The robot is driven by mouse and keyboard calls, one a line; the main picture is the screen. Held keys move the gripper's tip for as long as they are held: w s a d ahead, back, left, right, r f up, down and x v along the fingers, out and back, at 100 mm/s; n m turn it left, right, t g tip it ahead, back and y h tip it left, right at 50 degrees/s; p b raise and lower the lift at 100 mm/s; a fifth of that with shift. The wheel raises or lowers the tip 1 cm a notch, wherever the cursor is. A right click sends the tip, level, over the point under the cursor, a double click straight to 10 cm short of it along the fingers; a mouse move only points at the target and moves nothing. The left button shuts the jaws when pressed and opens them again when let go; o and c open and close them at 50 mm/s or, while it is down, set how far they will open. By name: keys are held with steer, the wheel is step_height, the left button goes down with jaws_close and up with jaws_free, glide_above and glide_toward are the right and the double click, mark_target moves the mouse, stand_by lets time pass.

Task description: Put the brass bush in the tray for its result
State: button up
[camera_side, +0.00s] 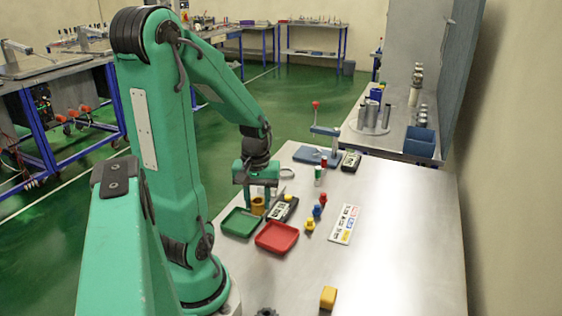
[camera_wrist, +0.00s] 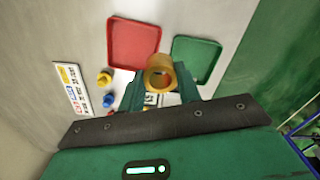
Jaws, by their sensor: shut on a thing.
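My gripper (camera_side: 257,199) is shut on the brass bush (camera_side: 257,206), a short yellow-brown ring. In the wrist view the bush (camera_wrist: 160,72) sits between the fingertips with its bore showing. The green tray (camera_side: 223,231) is just left of the bush in the side view and the red tray (camera_side: 293,243) is in front of it. Both trays look empty; in the wrist view the red tray (camera_wrist: 133,42) is left of the bush and the green tray (camera_wrist: 195,57) right. I cannot tell the bush's exact height above the table.
A black device (camera_side: 283,210) with a yellow top piece stands just right of the bush. Red, blue and yellow knobs (camera_side: 317,211) and a printed card (camera_side: 344,225) lie further right. A yellow block (camera_side: 328,297) is near the front. The table's right side is clear.

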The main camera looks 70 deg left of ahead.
steer(key=s+a+f, duration=0.1)
steer(key=a, duration=0.1)
steer(key=s+a+f, duration=0.1)
steer(key=a+f, duration=0.1)
steer(key=s+a+f, duration=0.1)
steer(key=a, duration=0.1)
steer(key=shift+s+a+f, duration=0.15)
steer(key=shift+a+f, duration=0.05)
steer(key=shift+a, duration=0.05)
steer(key=shift+f, duration=0.1)
steer(key=shift+f, duration=1.9)
steer(key=shift+f, duration=0.1)
steer(key=o, duration=1.1)
steer(key=shift+r, duration=6.15)
